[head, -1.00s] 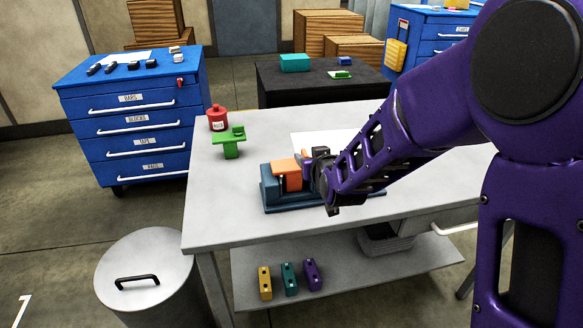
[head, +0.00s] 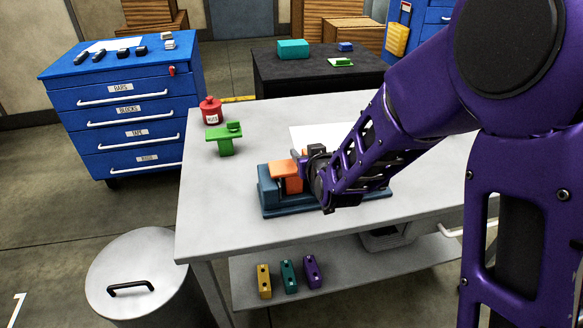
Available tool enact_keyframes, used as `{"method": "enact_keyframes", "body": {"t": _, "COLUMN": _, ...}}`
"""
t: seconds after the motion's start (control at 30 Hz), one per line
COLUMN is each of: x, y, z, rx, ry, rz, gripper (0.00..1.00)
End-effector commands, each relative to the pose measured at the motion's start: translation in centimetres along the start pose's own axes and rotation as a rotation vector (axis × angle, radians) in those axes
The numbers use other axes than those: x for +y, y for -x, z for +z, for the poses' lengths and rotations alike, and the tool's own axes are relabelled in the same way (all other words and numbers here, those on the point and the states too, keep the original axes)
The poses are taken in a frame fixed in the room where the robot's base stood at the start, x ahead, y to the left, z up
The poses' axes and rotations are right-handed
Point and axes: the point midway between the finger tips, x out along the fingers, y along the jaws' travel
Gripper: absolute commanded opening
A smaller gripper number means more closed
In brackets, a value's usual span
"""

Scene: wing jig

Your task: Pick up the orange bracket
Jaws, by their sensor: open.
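The orange bracket (head: 286,172) sits at the left end of the dark blue jig (head: 268,200) on the grey workbench. Its flat top and a front flange show. My gripper (head: 304,168) is at the bracket's right side, coming in from the right. It is open, but its fingers are mostly hidden behind the bracket and my own wrist. I cannot tell whether a finger touches the bracket. A small orange piece also shows just behind the gripper.
A green bracket-like part (head: 225,138) and a red can (head: 211,110) stand at the back left of the workbench (head: 225,235). A white sheet (head: 322,135) lies behind the jig. The bench's front left is clear. A lidded bin (head: 142,265) stands at the left.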

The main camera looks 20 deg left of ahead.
Motion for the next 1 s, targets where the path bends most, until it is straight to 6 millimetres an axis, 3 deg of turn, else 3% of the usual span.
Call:
{"method": "enact_keyframes", "body": {"t": 0.23, "x": -0.02, "y": 0.02, "z": 0.05, "rx": 0.000, "ry": 0.000, "rz": 0.000, "gripper": 0.48}}
{"method": "enact_keyframes", "body": {"t": 0.5, "x": -0.02, "y": 0.01, "z": 0.02, "rx": 0.000, "ry": 0.000, "rz": 0.000, "gripper": 0.00}}
{"method": "enact_keyframes", "body": {"t": 1.0, "x": -0.02, "y": 0.01, "z": 0.00, "rx": 0.001, "ry": 0.000, "rz": 0.000, "gripper": 0.00}}
